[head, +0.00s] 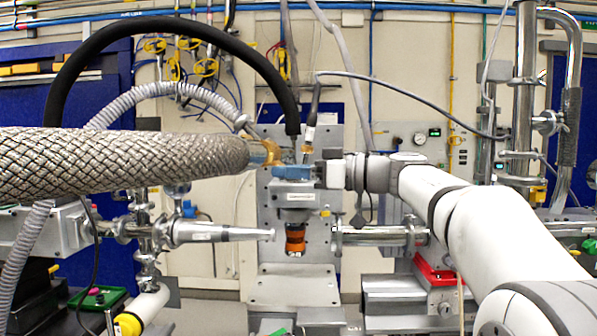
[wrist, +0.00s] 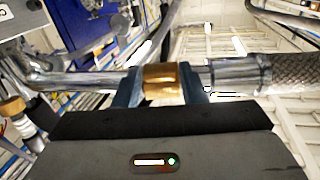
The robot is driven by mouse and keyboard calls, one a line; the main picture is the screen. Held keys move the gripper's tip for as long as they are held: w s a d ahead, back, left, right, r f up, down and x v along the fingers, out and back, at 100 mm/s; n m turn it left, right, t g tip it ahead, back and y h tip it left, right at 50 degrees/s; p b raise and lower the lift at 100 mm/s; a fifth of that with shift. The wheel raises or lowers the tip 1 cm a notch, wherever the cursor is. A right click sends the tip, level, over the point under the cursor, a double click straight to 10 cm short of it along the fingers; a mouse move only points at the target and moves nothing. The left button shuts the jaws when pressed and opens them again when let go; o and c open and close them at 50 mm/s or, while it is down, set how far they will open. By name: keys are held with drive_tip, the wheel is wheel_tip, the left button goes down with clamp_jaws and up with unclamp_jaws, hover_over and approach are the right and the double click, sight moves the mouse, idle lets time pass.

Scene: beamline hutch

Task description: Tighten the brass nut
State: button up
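The brass nut (wrist: 163,80) shows in the wrist view on a shiny metal pipe, at the end of a braided hose (wrist: 292,72). My gripper (wrist: 163,90) has its two blue fingers on either side of the nut, and they appear to touch it. In the head view my gripper (head: 292,171) is at the centre, by the end of the thick braided hose (head: 120,162). A brass-coloured piece (head: 269,150) shows there behind the fingers. The nut's threads are hidden, so I cannot tell how tight it sits.
A thin cable with a brass-collared connector (head: 307,147) hangs just right of my fingers. A black hose (head: 180,25) arches overhead. Below are an orange cylinder (head: 295,237) and a steel tube (head: 215,233). A red-framed box (head: 437,272) stands lower right.

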sight(277, 161)
drive_tip(key=c, duration=0.6)
drive_tip(key=shift+d, duration=0.3)
wheel_tip(277, 161, up, 3)
drive_tip(key=h+p, duration=0.2)
drive_tip(key=g+h+p, duration=0.1)
drive_tip(key=p, duration=0.2)
drive_tip(key=shift+s+d+g+h, duration=0.1)
drive_tip(key=shift+d+g+h, duration=0.05)
drive_tip(key=shift+g+h, duration=0.2)
wheel_tip(277, 161, up, 3)
drive_tip(key=g+h+p, duration=0.1)
drive_tip(key=h+p, duration=0.3)
drive_tip(key=p, duration=0.4)
drive_tip(key=shift+f+h+p, duration=0.1)
drive_tip(key=shift+h+p, duration=0.15)
drive_tip(key=shift+p, duration=0.05)
drive_tip(key=h+p, duration=0.1)
drive_tip(key=p, duration=0.1)
drive_tip(key=g+h+p, duration=0.1)
drive_tip(key=r+h+p, duration=0.1)
drive_tip(key=p, duration=0.1)
drive_tip(key=shift+w+a+n+p, duration=0.25)
drive_tip(key=shift+a+n+p, duration=0.05)
drive_tip(key=shift+a, duration=0.1)
drive_tip(key=shift+w+a+r+g+h+p, duration=0.1)
drive_tip(key=shift+a+g+h+p, duration=0.15)
drive_tip(key=shift+h+p, duration=0.4)
drive_tip(key=shift+w+a+r+g+h+p, duration=0.1)
drive_tip(key=shift+g+h+p, duration=0.2)
drive_tip(key=shift+h+p, duration=0.35)
